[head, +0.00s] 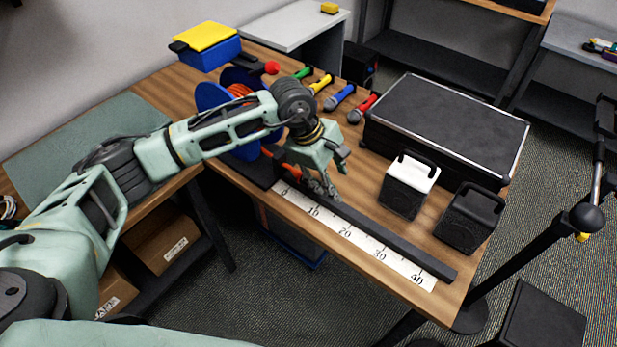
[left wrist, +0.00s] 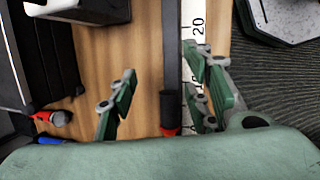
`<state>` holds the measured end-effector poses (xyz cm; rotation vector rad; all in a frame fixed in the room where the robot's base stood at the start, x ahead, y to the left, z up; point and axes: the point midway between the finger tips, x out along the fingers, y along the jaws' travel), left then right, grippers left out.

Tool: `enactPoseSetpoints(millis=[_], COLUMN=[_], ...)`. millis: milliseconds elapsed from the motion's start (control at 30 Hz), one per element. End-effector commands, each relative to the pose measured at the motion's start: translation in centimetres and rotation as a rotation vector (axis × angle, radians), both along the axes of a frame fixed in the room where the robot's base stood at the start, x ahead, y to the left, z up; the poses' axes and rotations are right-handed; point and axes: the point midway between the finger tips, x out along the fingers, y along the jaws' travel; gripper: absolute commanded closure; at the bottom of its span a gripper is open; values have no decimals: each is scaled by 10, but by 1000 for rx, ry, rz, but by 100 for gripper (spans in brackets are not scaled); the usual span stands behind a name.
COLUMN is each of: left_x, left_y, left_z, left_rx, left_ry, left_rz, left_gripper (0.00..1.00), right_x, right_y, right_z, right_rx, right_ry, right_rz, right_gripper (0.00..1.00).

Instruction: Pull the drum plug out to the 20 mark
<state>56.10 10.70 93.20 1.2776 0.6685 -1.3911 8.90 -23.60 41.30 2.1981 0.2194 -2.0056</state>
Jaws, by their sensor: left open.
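The blue cable drum (head: 208,97) with orange cable stands at the table's left edge, partly hidden by my left arm. In the left wrist view the black plug (left wrist: 170,104), with a red-orange end, lies along a dark rail (left wrist: 171,45). The white scale strip (head: 381,255) runs along the front edge, marked 10 to 40; its 20 mark (left wrist: 198,26) also shows in the left wrist view. My left gripper (head: 326,188) is open above the strip's low end. In the left wrist view its fingers (left wrist: 160,72) are either side of the plug, apart from it.
Several coloured microphones (head: 340,97) lie behind my gripper. A blue box with a yellow lid (head: 205,45) stands at the back left.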

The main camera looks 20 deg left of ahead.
Motion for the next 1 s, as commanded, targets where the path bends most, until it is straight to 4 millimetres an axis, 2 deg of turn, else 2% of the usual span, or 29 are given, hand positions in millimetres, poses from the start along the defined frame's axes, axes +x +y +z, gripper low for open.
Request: enactPoseSetpoints(millis=[33,100,200,333,700,1000], left_x=[10,16,19,21,31,33], left_y=[28,55,74,76,71,70], left_z=[3,5,6,-5,-59,-69], left_rx=[102,202,268,280,274,274], left_ry=[-18,-26,-28,-25,-25,-28], left_rz=[-5,-12,-13,-15,-13,-14], left_gripper=[55,55,55,55,55,55], right_x=[-1,-1,-1,-1,-1,-1], right_y=[0,0,0,0,1,2], right_z=[0,0,1,5,19,19], right_rx=[0,0,0,0,1,3], right_ry=[1,1,1,2,2,2], right_rz=[0,0,0,0,-1,-1], right_gripper=[60,60,60,60,60,60])
